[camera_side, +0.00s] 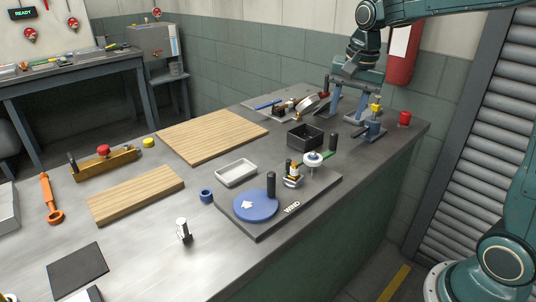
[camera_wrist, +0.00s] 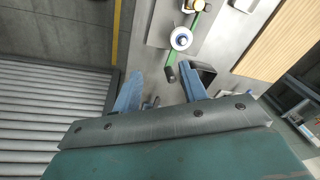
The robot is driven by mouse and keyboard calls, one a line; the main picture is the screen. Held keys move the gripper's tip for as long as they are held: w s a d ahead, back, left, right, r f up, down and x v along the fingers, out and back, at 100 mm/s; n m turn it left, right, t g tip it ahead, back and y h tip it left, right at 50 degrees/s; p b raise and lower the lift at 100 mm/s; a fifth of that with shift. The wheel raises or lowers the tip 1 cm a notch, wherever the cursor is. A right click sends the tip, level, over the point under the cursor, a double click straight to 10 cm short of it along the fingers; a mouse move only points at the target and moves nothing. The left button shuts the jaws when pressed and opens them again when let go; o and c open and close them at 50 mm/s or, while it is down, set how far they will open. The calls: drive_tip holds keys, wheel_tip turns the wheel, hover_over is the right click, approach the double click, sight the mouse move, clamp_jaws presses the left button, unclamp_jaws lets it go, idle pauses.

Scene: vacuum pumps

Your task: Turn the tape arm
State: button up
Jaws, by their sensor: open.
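The tape arm (camera_side: 325,156) is a green bar at the back of the dark board marked WIND. It carries a white roll (camera_side: 313,159) and an upright black handle (camera_side: 333,144) at its far end. In the wrist view the green bar (camera_wrist: 197,24) runs past the white roll (camera_wrist: 181,39), and the black handle (camera_wrist: 170,74) shows near my fingertips. My gripper (camera_side: 346,108) is open above the back of the bench, behind the tape arm and apart from it. In the wrist view its blue fingers (camera_wrist: 160,80) stand wide apart with nothing held.
A blue disc (camera_side: 255,206) with a black peg sits on the board's front. A black open box (camera_side: 305,136) stands behind the tape arm. A blue vise-like fixture (camera_side: 371,128) and a red cap (camera_side: 404,119) are close to my gripper at the back right.

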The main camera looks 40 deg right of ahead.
sight(329, 152)
drive_tip(key=w+d+f+m+g, duration=0.1)
drive_tip(key=w+d+f+m, duration=0.4)
drive_tip(key=w+d+f, duration=0.2)
drive_tip(key=shift+w+d+f+m+g, duration=0.3)
drive_tip(key=shift+w+f+m+g, duration=0.1)
drive_tip(key=shift+w+f, duration=0.25)
drive_tip(key=shift+f, duration=0.15)
drive_tip(key=shift+f, duration=4.3)
